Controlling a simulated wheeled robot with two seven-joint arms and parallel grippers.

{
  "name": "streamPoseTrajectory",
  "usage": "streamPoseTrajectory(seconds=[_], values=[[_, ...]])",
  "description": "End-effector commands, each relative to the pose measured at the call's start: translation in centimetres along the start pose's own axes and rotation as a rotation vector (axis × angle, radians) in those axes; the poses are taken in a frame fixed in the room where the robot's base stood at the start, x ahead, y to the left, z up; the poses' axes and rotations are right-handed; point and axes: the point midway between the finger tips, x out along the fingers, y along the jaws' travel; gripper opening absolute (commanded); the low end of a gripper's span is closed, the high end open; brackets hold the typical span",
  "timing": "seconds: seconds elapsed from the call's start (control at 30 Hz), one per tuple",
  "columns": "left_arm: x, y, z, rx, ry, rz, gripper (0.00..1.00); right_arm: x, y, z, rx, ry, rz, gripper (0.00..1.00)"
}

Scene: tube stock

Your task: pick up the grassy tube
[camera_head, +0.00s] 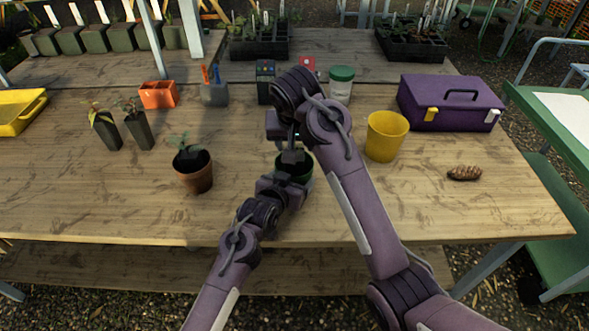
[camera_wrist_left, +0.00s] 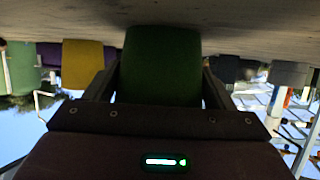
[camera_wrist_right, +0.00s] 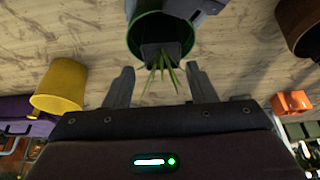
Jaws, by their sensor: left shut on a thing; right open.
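The grassy tube (camera_wrist_right: 161,54) is a small dark square tube with thin green leaves, in the right wrist view. It sits at the mouth of a green pot (camera_wrist_right: 146,34); how deep it sits is unclear. My right gripper (camera_wrist_right: 161,80) is open, with its fingers apart on either side of the leaves and not touching the tube. My left gripper (camera_wrist_left: 160,88) is shut on the green pot (camera_wrist_left: 160,65), which fills the space between its fingers. In the head view my arms hide most of the pot (camera_head: 304,171) and the tube.
A terracotta pot with a seedling (camera_head: 194,172) stands left of my grippers. A yellow pot (camera_head: 386,136) and a purple toolbox (camera_head: 452,103) stand to the right. Two dark potted tubes (camera_head: 139,130) (camera_head: 106,132) stand further left. A brown cone-like object (camera_head: 464,173) lies right; the front right wood is clear.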

Motion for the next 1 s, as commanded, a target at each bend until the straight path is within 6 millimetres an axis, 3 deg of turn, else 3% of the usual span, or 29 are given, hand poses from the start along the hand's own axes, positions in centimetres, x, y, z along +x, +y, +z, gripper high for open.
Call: streamPoseTrajectory(seconds=[0.27, 0.53, 0.87, 1.0], values=[[0.0, 0.0, 0.0, 0.000, 0.000, 0.001, 0.54, 2.4, -0.1, 0.0, -0.001, 0.001, 0.001, 0.51], [0.0, 0.0, 0.0, 0.000, 0.000, 0.001, 0.54, 6.2, -0.1, 0.2, 0.000, 0.002, 0.002, 0.51], [0.0, 0.0, 0.0, 0.000, 0.000, 0.000, 0.54, 6.9, -0.2, 0.2, 0.000, 0.004, 0.000, 0.51], [0.0, 0.0, 0.0, 0.000, 0.000, 0.000, 0.54, 6.9, -0.2, 0.2, 0.000, 0.004, 0.000, 0.32]])
